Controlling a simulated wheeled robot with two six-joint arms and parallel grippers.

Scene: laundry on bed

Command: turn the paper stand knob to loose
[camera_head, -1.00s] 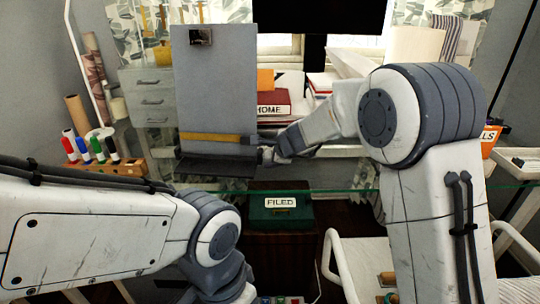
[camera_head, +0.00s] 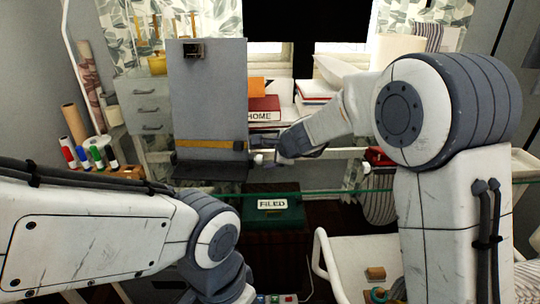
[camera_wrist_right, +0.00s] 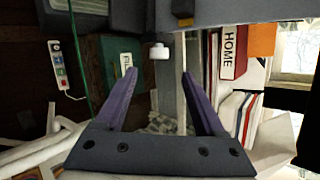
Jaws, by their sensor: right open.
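The paper stand (camera_head: 207,95) is an upright grey board with a clip at its top, a yellow strip across it and a dark ledge at its foot. A small white knob (camera_head: 258,159) sticks out at its lower right. My right gripper (camera_head: 273,152) points left at the knob. In the right wrist view, the knob (camera_wrist_right: 159,51) lies just past the tips of my open right gripper (camera_wrist_right: 160,74), roughly centred between the two fingers and apart from them. My left arm shows at the lower left, but its gripper is out of view.
A red HOME book (camera_head: 264,109) and other books stand behind my right gripper. A green FILED box (camera_head: 274,214) sits below. A glass edge (camera_head: 330,189) crosses in front of it. Coloured markers (camera_head: 97,156) stand at the left.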

